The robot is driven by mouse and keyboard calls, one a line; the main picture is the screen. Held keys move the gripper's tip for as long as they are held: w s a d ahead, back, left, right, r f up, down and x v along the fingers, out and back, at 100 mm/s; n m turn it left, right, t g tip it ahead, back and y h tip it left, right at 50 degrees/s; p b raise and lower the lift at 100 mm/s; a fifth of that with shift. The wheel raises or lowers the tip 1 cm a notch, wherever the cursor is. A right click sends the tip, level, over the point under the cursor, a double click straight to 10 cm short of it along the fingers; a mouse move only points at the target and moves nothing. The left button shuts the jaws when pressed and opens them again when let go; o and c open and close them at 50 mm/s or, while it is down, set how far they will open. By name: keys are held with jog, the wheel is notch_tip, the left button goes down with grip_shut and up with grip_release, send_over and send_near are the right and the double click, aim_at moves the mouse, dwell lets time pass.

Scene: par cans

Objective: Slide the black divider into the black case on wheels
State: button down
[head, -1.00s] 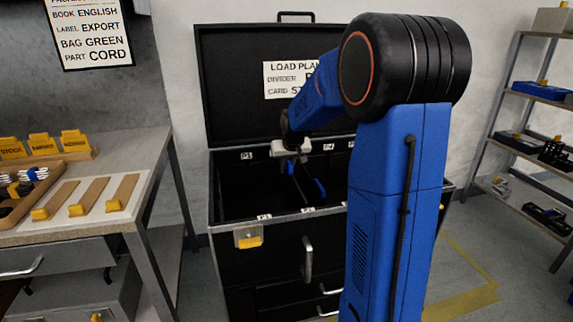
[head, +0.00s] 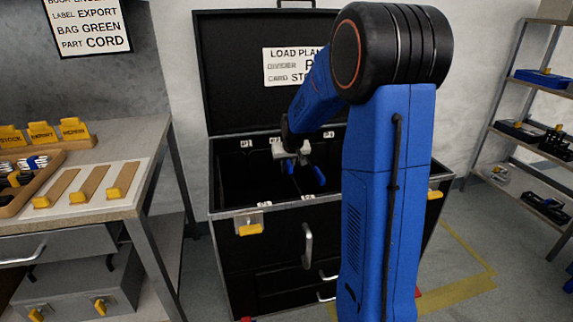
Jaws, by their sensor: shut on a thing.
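The black case on wheels (head: 268,279) stands in the middle with its lid (head: 232,75) raised at the back. Small white slot labels mark its back and front rims. My gripper (head: 305,174) is inside the case opening, pointing down, with its blue fingers below the rim level. It is shut on the black divider (head: 302,182), which is hard to make out against the dark interior. I cannot tell whether the divider sits in a slot or how deep it is. My blue forearm hides the right part of the case.
A load plan sign (head: 292,66) is on the lid; my arm covers part of its text. A workbench (head: 110,212) with yellow-ended pieces stands left. A shelf rack (head: 487,130) stands right. Yellow tape (head: 470,284) marks the floor at right.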

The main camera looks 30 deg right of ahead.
jog(key=shift+f, duration=3.05)
jog(key=c, duration=1.6)
grip_release()
jog(key=shift+c, duration=0.2)
send_near(290, 165)
jog(key=x, duration=0.5)
jog(key=shift+s+r, duration=0.3)
